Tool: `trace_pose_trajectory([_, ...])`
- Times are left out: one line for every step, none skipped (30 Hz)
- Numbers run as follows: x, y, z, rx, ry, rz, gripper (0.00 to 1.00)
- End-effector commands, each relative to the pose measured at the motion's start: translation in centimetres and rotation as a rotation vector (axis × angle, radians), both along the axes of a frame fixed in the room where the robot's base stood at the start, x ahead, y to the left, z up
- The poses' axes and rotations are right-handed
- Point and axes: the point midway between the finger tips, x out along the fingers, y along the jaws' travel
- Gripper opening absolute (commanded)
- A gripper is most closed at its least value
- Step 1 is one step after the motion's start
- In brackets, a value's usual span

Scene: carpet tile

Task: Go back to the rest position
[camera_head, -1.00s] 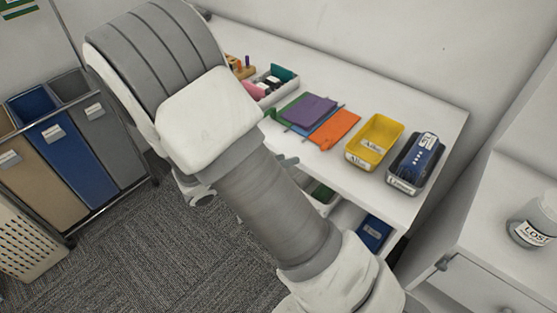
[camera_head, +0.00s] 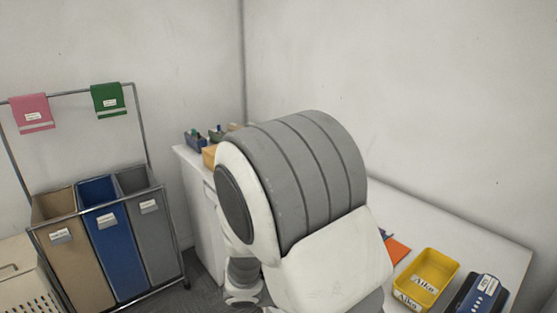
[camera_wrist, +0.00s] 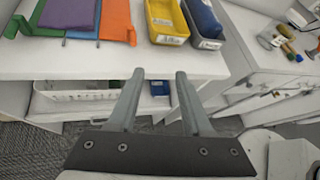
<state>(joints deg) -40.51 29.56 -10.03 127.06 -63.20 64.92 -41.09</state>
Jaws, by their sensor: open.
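My gripper (camera_wrist: 160,75) shows in the wrist view with its two grey fingers apart and nothing between them. It is in front of the white table (camera_wrist: 110,66), with its fingertips over the front edge. In the head view my arm fills the middle and the gripper itself is hidden. A yellow bin (camera_head: 427,281) labelled "Aiko" stands on the table at the lower right. It also shows in the wrist view (camera_wrist: 166,22), beyond the fingertips.
A dark bin (camera_head: 476,298) holding a blue item stands right of the yellow one. Coloured folders (camera_wrist: 118,22) lie left of it. A shelf with a white basket (camera_wrist: 75,97) is under the tabletop. A sorting cart (camera_head: 110,245) stands at the left of the head view.

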Motion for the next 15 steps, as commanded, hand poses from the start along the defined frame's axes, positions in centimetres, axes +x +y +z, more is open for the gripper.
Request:
trace_pose_trajectory([-0.8, -0.8, 1.1, 0.073, -0.053, -0.081, 0.50])
trace_pose_trajectory([-1.3, -1.2, 1.5, 0.113, -0.082, -0.128, 0.50])
trace_pose_trajectory([-1.9, -1.6, 2.1, 0.164, -0.119, -0.190, 0.50])
trace_pose_trajectory([-2.5, -2.0, 2.6, 0.202, -0.147, -0.238, 0.50])
trace_pose_trajectory([-2.9, -2.2, 3.0, 0.241, -0.177, -0.285, 0.50])
trace_pose_trajectory([-3.6, -2.6, 3.6, 0.291, -0.218, -0.346, 0.50])
trace_pose_trajectory([-4.1, -2.8, 4.0, 0.329, -0.246, -0.392, 0.50])
trace_pose_trajectory([-4.6, -3.0, 4.4, 0.365, -0.275, -0.439, 0.50])
trace_pose_trajectory([-5.2, -3.2, 4.9, 0.413, -0.315, -0.500, 0.50])
trace_pose_trajectory([-5.7, -3.3, 5.3, 0.450, -0.345, -0.545, 0.50])
trace_pose_trajectory([-6.2, -3.4, 5.7, 0.487, -0.375, -0.592, 0.50])
trace_pose_trajectory([-6.8, -3.6, 6.2, 0.533, -0.415, -0.652, 0.50])
trace_pose_trajectory([-7.3, -3.6, 6.6, 0.569, -0.444, -0.697, 0.50])
trace_pose_trajectory([-7.7, -3.6, 7.0, 0.605, -0.476, -0.742, 0.50])
trace_pose_trajectory([-8.3, -3.6, 7.5, 0.652, -0.516, -0.800, 0.50])
